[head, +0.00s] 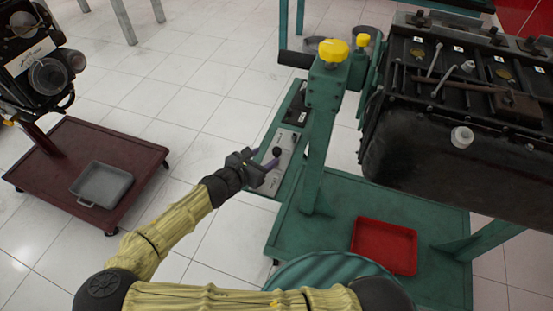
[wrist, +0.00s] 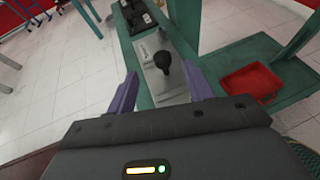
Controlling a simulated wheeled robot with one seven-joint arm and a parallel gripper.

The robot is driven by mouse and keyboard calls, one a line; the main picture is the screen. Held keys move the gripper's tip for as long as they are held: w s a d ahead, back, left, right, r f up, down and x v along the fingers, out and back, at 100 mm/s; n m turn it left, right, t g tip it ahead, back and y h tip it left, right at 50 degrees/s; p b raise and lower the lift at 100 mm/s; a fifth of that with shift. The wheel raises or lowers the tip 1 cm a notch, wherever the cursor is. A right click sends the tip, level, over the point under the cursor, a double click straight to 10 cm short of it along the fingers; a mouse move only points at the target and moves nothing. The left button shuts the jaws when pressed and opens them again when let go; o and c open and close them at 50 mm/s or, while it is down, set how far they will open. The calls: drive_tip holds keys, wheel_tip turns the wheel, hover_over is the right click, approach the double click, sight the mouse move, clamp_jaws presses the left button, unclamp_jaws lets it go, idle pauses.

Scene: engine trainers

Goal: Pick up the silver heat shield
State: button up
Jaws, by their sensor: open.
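A flat silver plate (head: 283,158), which looks like the silver heat shield, lies on a narrow green side shelf (head: 258,189) of the engine stand. A black knob stands up from it. In the wrist view the plate (wrist: 172,88) and its black knob (wrist: 163,65) lie ahead, between the lines of my two purple fingers. My gripper (head: 265,158) is open and empty, beside and above the plate; it also shows in the wrist view (wrist: 158,80). I cannot tell the exact gap between fingers and knob.
Black parts (wrist: 139,17) lie farther along the shelf. A green post (head: 322,130) with a yellow cap rises right of it, by a large black engine (head: 440,150). A red tray (head: 384,246) sits on the green base. A dark red cart (head: 135,150) with a grey tray (head: 101,184) stands left.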

sight(277, 150)
drive_tip(key=shift+x, duration=1.4)
drive_tip(key=shift+x, duration=2.65)
drive_tip(key=shift+s, duration=0.15)
drive_tip(key=shift+d, duration=0.1)
clamp_jaws()
